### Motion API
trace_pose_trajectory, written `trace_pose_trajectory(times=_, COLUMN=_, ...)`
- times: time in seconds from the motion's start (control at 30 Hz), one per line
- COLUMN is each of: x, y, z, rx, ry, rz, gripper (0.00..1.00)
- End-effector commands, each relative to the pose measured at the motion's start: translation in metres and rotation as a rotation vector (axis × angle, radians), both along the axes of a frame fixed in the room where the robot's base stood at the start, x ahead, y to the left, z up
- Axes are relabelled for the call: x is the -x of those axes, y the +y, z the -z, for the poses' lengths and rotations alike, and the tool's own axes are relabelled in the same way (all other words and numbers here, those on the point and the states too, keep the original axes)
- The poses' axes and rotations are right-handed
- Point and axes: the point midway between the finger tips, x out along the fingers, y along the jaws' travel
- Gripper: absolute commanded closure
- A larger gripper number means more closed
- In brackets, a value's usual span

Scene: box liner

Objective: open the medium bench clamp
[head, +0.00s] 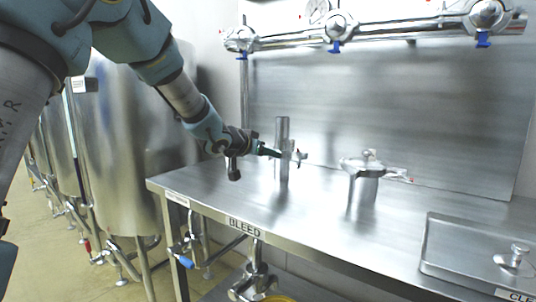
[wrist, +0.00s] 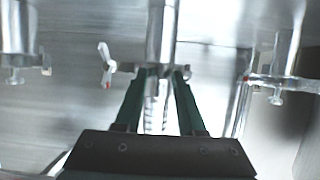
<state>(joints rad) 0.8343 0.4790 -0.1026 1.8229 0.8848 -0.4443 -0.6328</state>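Two metal posts with clamps stand on the steel bench. The narrower, taller post (head: 282,130) has a clamp with a wing nut (head: 300,157) at mid height. The wider, shorter post (head: 362,190) has a clamp (head: 368,160) around its top. I cannot tell from the pictures which is the medium one. My gripper (head: 272,152) is at the narrow post's clamp. In the wrist view its two dark fingers (wrist: 160,72) are apart, with the post (wrist: 161,35) between or just beyond the tips. A pale wing nut (wrist: 105,64) is left of them. Contact is unclear.
The steel bench (head: 255,195) has free room in front of the posts. A lidded steel hatch (head: 450,255) lies at the right. A pipe with valves (head: 400,32) runs along the back wall. Large tanks (head: 130,140) stand at the left.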

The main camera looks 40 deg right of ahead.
Motion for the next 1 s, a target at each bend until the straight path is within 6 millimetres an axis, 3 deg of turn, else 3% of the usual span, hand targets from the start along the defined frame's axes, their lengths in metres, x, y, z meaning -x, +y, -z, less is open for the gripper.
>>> trace_pose_trajectory(times=0.07, x=0.0, y=0.0001, z=0.0001, rx=0.0, ry=0.0, rz=0.0, gripper=0.62)
trace_pose_trajectory(times=0.4, x=0.0003, y=0.0003, z=0.0, rx=0.0, ry=0.0, rz=0.0, gripper=1.0)
trace_pose_trajectory(times=1.0, x=0.0002, y=0.0004, z=0.0001, rx=-0.001, ry=0.0, rz=0.0, gripper=1.0)
